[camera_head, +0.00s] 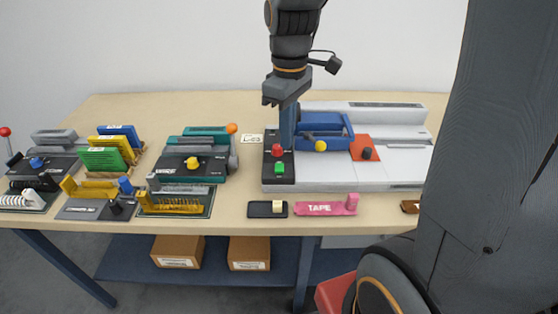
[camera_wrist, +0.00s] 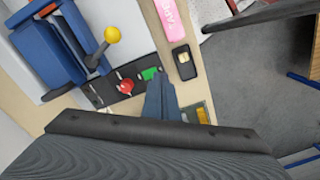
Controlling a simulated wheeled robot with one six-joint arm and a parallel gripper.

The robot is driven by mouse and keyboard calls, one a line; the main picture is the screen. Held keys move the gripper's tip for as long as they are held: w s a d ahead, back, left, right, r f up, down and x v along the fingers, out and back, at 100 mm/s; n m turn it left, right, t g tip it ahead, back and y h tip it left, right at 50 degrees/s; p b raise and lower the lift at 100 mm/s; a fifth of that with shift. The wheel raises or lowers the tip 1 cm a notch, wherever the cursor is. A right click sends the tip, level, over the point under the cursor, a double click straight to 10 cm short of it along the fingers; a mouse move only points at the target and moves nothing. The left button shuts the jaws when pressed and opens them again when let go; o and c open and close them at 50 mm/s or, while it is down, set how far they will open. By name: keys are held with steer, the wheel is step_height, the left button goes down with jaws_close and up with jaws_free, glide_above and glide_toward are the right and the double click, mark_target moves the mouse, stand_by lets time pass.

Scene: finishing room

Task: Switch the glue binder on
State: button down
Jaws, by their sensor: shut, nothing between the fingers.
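The long white machine (camera_head: 330,178) with a blue carriage (camera_head: 322,130) looks like the glue binder. The carriage has a yellow-knobbed lever (camera_wrist: 112,35). A dark panel (camera_head: 279,185) at the machine's left end carries a red button (camera_head: 277,150) and a green button (camera_head: 280,168). The wrist view also shows the red button (camera_wrist: 126,86) and the green button (camera_wrist: 150,73). My gripper (camera_head: 287,145) points down over the panel, its blue fingers shut and empty. In the wrist view the fingertips (camera_wrist: 157,84) appear close to the green button; I cannot tell whether they touch anything.
A dark block with a cream switch (camera_head: 266,209) and a pink tape holder (camera_head: 327,205) lie in front. A teal-and-dark machine (camera_head: 193,158) with an orange-knobbed lever stands left. Several punches and binders fill the table's left end. Bare table (camera_head: 235,200) lies between.

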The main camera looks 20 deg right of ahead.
mark_target(280, 170)
steer(key=w+r+n+g, duration=0.1)
steer(key=w+r+n, duration=0.3)
steer(key=n, duration=0.2)
steer(key=shift+a+r+b, duration=0.2)
steer(key=shift+r+b, duration=0.2)
steer(key=shift+w+f, duration=0.1)
steer(key=shift+f, duration=0.05)
steer(key=f+p, duration=0.1)
steer(key=f, duration=0.3)
steer(key=s+f+p, duration=0.1)
steer(key=f, duration=0.4)
steer(key=f+p, duration=0.1)
steer(key=f, duration=0.3)
steer(key=shift+s+a+f, duration=0.3)
steer(key=shift+f, duration=0.05)
steer(key=shift+s+f, duration=0.25)
steer(key=shift+f, duration=0.05)
steer(key=shift+w, duration=0.1)
